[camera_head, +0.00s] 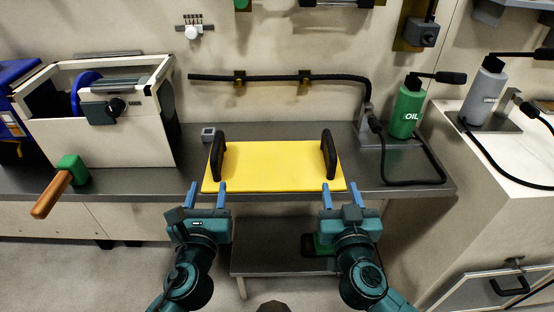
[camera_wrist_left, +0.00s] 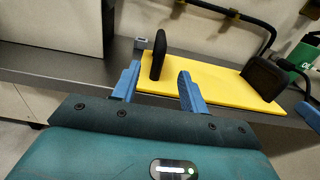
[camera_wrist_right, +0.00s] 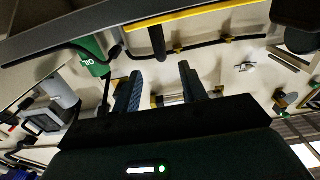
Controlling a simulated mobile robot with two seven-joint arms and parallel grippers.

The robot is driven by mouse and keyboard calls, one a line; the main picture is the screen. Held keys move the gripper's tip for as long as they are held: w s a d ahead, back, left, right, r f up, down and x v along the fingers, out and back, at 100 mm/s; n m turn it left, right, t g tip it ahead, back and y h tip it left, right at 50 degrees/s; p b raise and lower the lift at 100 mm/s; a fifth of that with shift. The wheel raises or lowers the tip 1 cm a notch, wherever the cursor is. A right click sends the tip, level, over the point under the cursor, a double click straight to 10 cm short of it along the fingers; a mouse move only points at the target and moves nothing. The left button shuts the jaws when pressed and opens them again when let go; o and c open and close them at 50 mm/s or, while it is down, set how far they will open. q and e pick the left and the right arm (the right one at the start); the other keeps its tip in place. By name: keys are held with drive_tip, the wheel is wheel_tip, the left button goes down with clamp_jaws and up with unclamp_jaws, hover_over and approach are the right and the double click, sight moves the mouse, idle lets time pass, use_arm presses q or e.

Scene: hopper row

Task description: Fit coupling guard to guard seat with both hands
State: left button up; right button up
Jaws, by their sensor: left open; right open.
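The coupling guard (camera_head: 270,166) looks like a flat yellow plate with a black upright handle at each end, lying on the grey bench. My left gripper (camera_head: 208,191) is open and empty at the near left corner, in front of the left handle (camera_head: 217,155). In the left wrist view that handle (camera_wrist_left: 158,55) stands beyond and between the fingers, apart from them. My right gripper (camera_head: 341,191) is open and empty at the near right corner, in front of the right handle (camera_head: 328,154). No seat is clearly identifiable; an open-topped machine housing (camera_head: 140,140) with a blue wheel (camera_head: 87,92) stands at left.
A small grey block (camera_head: 208,134) sits behind the plate's left end. A green oil bottle (camera_head: 407,108) and a black hose (camera_head: 415,182) are at the bench's right. A green-headed wooden handle (camera_head: 50,192) juts out at left. A low shelf (camera_head: 270,261) is below.

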sight(216, 150)
use_arm(q)
drive_tip(key=w, duration=1.3)
drive_tip(key=shift+w, duration=0.1)
use_arm(e)
drive_tip(key=w, duration=1.3)
drive_tip(key=shift+w+a, duration=0.1)
use_arm(q)
drive_tip(key=shift+a, duration=0.1)
drive_tip(key=shift+c, duration=0.3)
use_arm(e)
drive_tip(key=shift+c, duration=0.2)
use_arm(q)
clamp_jaws()
use_arm(e)
clamp_jaws()
use_arm(q)
drive_tip(key=shift+r, duration=0.2)
use_arm(e)
drive_tip(key=shift+r, duration=0.2)
